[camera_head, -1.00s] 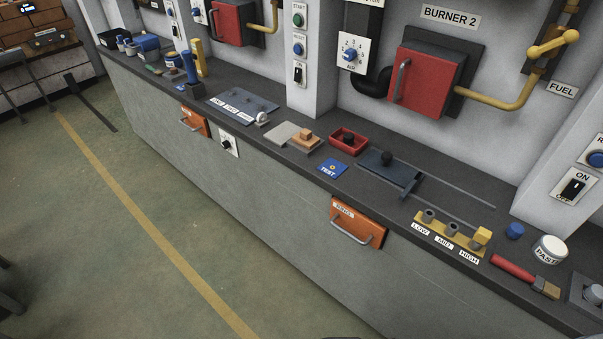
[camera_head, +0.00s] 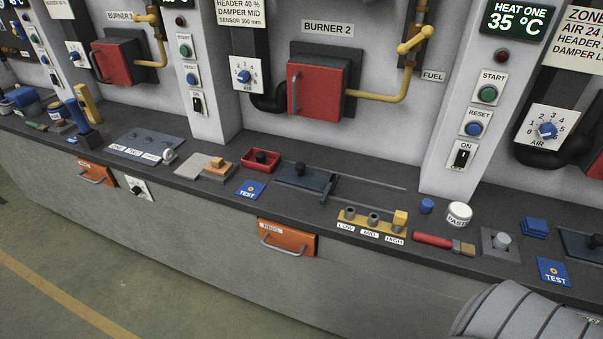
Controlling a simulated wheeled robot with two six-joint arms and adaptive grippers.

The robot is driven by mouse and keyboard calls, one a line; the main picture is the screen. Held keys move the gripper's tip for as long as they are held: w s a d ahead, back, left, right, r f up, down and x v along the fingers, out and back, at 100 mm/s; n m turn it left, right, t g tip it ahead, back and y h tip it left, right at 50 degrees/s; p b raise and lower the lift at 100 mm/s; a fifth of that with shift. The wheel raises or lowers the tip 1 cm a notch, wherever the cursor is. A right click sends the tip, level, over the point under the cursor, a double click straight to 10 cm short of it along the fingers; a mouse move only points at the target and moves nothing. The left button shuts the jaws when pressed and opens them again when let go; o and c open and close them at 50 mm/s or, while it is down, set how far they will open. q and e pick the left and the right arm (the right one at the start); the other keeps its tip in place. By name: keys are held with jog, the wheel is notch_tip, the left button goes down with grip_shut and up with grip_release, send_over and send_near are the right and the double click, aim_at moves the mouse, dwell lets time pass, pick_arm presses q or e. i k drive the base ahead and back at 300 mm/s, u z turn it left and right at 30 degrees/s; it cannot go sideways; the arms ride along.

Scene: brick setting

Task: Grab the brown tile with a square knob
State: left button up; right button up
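The brown tile with a square knob (camera_head: 221,171) is on the dark counter, left of the picture's middle. Its knob stands on top and faces up. The tile sits at the right end of a flat light-grey plate (camera_head: 192,166); I cannot tell whether it rests on the plate or beside it. Neither of my grippers shows in the head view.
A red tray (camera_head: 249,166) is behind and right of the tile, with a blue TEST card (camera_head: 251,190) in front of the tray. A dark labelled panel (camera_head: 140,146) lies to the left. An orange drawer (camera_head: 289,236) is in the counter front. Open floor (camera_head: 60,280) is at lower left.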

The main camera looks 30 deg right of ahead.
aim_at(217, 166)
jog(key=z, duration=0.75)
jog(key=i, duration=1.2)
jog(key=z, duration=0.45)
